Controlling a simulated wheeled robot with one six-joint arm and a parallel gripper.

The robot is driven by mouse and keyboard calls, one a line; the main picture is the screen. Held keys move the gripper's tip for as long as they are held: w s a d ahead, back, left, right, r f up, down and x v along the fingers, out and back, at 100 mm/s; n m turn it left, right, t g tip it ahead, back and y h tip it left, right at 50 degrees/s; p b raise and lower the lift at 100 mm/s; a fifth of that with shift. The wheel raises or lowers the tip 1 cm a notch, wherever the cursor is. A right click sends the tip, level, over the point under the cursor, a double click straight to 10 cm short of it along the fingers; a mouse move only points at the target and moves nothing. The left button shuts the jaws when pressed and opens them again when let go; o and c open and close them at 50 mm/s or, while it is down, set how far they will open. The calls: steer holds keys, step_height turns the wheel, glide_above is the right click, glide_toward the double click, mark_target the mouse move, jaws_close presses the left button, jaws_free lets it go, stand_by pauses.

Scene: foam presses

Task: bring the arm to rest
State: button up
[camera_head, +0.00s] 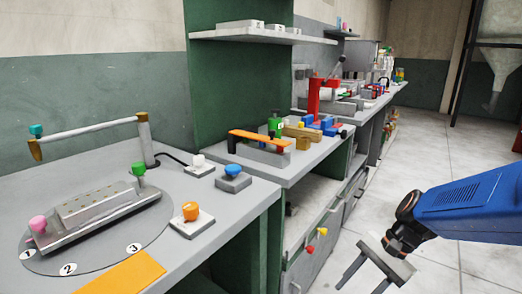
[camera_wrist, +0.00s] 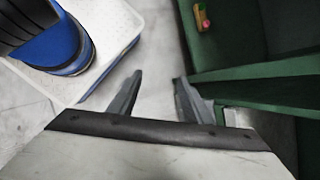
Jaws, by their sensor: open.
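My gripper (camera_head: 366,272) is at the lower right of the head view, at the end of my blue arm. It hangs over the floor to the right of the benches, apart from them. Its two fingers are spread, with nothing between them. In the wrist view my gripper (camera_wrist: 154,88) also shows two dark fingers apart, with pale floor between them.
A grey bench (camera_head: 100,176) at left bears a round plate with a mould, knobs and an orange pad (camera_head: 124,274). Further benches with a red press (camera_head: 322,95) run along the wall. The tiled floor (camera_head: 440,165) at right is largely clear.

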steer(key=s+d+r+n+t+h, duration=0.5)
steer(key=s+r+n+h, duration=0.1)
steer(key=n, duration=0.5)
steer(key=shift+s+d+r+t, duration=0.4)
steer(key=shift+s+r, duration=0.45)
steer(key=shift+r, duration=0.05)
